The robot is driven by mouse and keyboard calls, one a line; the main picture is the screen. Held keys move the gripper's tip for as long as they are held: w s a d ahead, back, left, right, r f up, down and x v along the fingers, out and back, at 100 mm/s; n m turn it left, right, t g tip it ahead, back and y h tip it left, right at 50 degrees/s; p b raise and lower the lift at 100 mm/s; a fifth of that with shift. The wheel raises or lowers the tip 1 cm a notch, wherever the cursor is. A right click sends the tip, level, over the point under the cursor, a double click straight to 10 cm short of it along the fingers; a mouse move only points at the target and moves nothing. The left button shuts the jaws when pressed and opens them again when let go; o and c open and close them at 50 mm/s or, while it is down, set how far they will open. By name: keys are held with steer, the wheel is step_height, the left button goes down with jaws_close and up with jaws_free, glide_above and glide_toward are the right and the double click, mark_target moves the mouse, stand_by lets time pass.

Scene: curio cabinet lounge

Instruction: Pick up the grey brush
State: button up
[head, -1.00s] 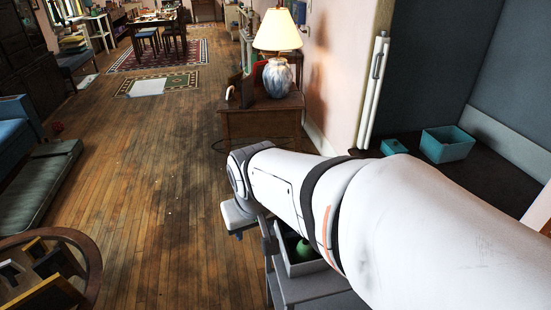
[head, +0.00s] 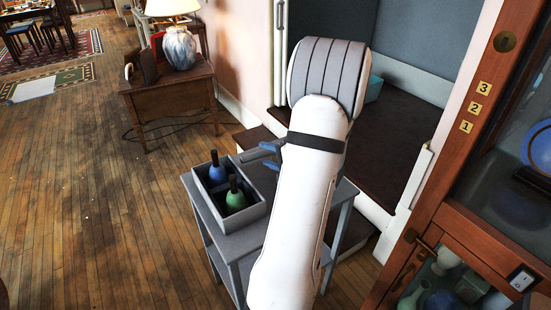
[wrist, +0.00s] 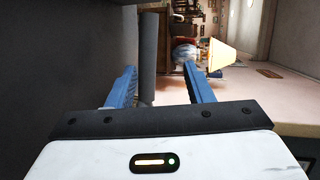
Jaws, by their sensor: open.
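I cannot make out the grey brush for certain in either view. My gripper (wrist: 160,70) is open, with its two blue fingers apart in the wrist view. A dark grey bar (wrist: 148,50) shows beyond and between the fingers; I cannot tell whether it is the brush or part of something else. In the head view my gripper (head: 262,153) is partly hidden by my arm, just above a grey cart (head: 245,240). My arm hides part of the cart's top.
A grey tray (head: 262,208) on the cart holds a blue bell (head: 217,172) and a green bell (head: 235,197). A wooden side table (head: 170,97) with a lamp (head: 179,48) stands behind. A wooden cabinet (head: 450,240) is at right. Floor at left is open.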

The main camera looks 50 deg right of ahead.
mark_target(260, 156)
steer(key=shift+s+d+f+m+t, duration=0.15)
steer(key=shift+s+f+m+t, duration=0.25)
steer(key=shift+s+f+m, duration=0.35)
steer(key=w+b, duration=0.1)
steer(key=w, duration=0.2)
steer(key=w+f+b, duration=0.1)
steer(key=w, duration=0.3)
steer(key=shift+f, duration=0.2)
steer(key=shift+c, duration=0.4)
jaws_close()
